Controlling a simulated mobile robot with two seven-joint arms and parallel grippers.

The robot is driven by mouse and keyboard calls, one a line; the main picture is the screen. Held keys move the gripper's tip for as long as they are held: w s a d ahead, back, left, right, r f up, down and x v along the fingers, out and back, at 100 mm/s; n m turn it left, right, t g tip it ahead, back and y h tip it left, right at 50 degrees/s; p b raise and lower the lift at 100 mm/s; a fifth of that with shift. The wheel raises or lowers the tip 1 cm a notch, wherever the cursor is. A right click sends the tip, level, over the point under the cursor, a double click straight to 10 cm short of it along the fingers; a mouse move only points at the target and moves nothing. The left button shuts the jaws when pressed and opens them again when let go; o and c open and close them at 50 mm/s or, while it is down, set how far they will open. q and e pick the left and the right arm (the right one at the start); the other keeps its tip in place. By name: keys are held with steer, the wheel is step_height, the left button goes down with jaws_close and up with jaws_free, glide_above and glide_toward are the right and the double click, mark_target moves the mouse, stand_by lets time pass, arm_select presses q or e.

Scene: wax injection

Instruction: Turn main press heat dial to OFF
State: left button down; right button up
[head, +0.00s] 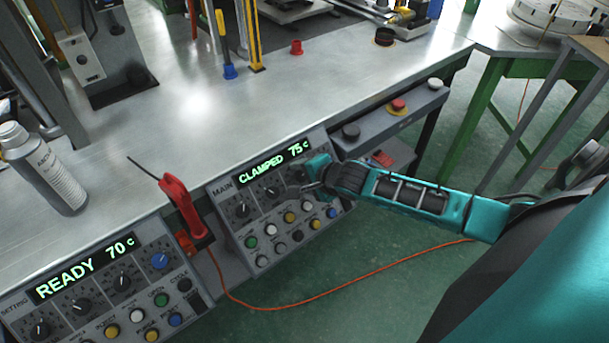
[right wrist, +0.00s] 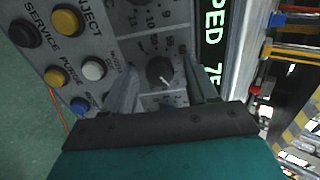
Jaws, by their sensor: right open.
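The main press panel (head: 262,240) has a lit display reading CLAMPED 75 C (head: 273,163), with a row of black dials below it. One dial (head: 241,210) is at the panel's left and another (head: 272,192) is further right. My right gripper (head: 306,187) is at the panel's right end and covers part of that row. In the right wrist view a black dial with a white pointer line (right wrist: 160,71) lies between the open fingers of my right gripper (right wrist: 162,72). I see no clear contact with it. The dial's name label is not readable. My left gripper is out of view.
A setting panel (head: 100,285) reading READY 70 C stands at left. A red-handled tool (head: 181,200) stands between the panels. A grey box with red and black buttons (head: 392,115) is right of the main panel.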

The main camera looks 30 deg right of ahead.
steer(key=shift+c, duration=0.3)
steer(key=c, duration=1)
